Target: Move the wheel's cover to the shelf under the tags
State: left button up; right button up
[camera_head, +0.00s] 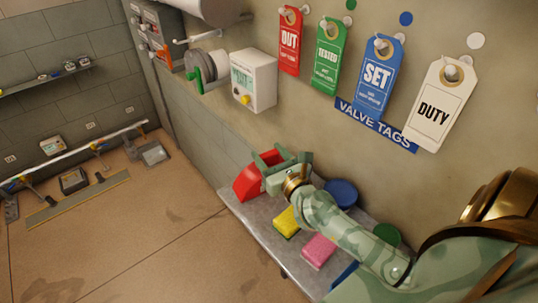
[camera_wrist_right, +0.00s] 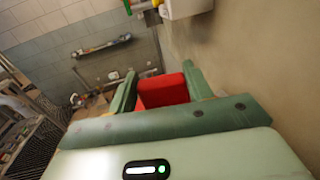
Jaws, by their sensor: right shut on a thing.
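The red wheel cover (camera_head: 246,185) is at the left end of the grey shelf (camera_head: 268,232) under the tags. My right gripper (camera_head: 276,168) is shut on the cover, and its fingers hide part of it. I cannot tell whether the cover's underside touches the shelf. In the right wrist view the cover (camera_wrist_right: 163,91) sits between the two green fingers of my right gripper (camera_wrist_right: 161,90). The tags hang above the shelf: red OUT (camera_head: 290,42), green TESTED (camera_head: 329,60), blue SET (camera_head: 378,75) and white DUTY (camera_head: 439,105). My left gripper is not in view.
A yellow sponge (camera_head: 287,222), a pink sponge (camera_head: 318,251), a blue round piece (camera_head: 341,193) and a green one (camera_head: 387,235) are on the shelf. A white box (camera_head: 253,80) is on the wall beside a wheel (camera_head: 199,67).

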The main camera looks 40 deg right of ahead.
jog(key=o, duration=1.5)
jog(key=shift+c, duration=0.2)
jog(key=shift+r, duration=0.1)
notch_tip(320, 180, up, 4)
jog(key=p, duration=0.4)
jog(key=s+a+r+p, duration=0.7)
jog(key=s+a+r, duration=0.1)
jog(key=s, duration=0.3)
jog(key=shift+s+r, duration=0.3)
jog(key=shift+r, duration=0.1)
